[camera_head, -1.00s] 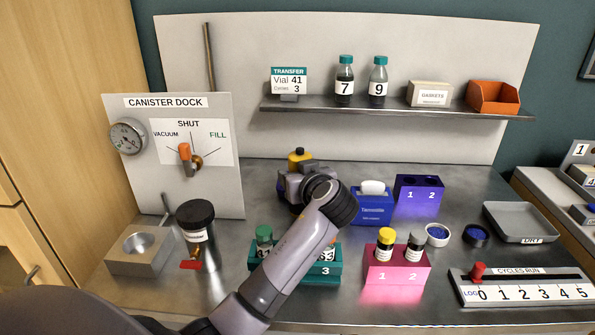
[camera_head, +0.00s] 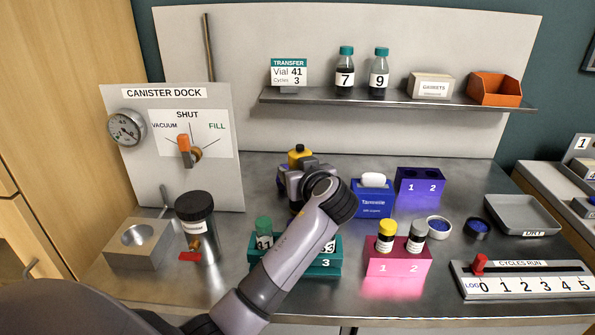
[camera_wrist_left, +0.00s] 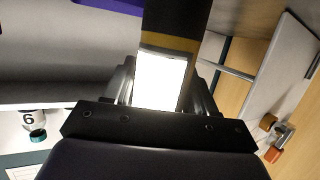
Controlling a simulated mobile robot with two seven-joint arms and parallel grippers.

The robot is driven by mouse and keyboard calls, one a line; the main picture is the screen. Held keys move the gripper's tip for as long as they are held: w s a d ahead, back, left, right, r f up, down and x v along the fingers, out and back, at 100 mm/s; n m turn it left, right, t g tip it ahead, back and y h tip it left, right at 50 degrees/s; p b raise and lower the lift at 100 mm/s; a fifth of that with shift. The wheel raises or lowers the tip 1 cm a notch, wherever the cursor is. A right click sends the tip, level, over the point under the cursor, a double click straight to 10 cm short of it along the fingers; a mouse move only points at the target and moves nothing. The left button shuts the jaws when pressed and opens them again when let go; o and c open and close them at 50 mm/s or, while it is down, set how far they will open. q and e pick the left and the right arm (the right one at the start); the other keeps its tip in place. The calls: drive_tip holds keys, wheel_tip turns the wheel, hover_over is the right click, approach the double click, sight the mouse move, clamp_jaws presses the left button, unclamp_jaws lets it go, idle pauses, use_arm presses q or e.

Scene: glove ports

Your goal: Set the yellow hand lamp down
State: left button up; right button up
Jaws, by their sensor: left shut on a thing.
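The yellow hand lamp (camera_head: 299,154) shows in the head view as a yellow top with a dark cap, standing out above my left gripper (camera_head: 301,176). My left gripper is shut on it over the rear middle of the bench. In the left wrist view the lamp's dark body with a yellow band (camera_wrist_left: 174,42) and a bright white patch sits between the fingers (camera_wrist_left: 160,85). The gripper and arm hide the lamp's lower part, so I cannot tell whether it touches the bench. My right gripper is not in view.
Right of the gripper stand a blue wipes box (camera_head: 372,199) and a purple two-hole block (camera_head: 420,187). A green vial rack (camera_head: 292,267) and a pink rack (camera_head: 397,266) stand in front. Bare bench (camera_head: 258,190) lies left of the gripper.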

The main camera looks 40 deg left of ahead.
use_arm(q)
drive_tip(key=shift+f, duration=0.2)
drive_tip(key=o, duration=1.3)
wheel_tip(320, 180, up, 20)
drive_tip(key=shift+r+b, duration=0.1)
drive_tip(key=shift+b, duration=0.3)
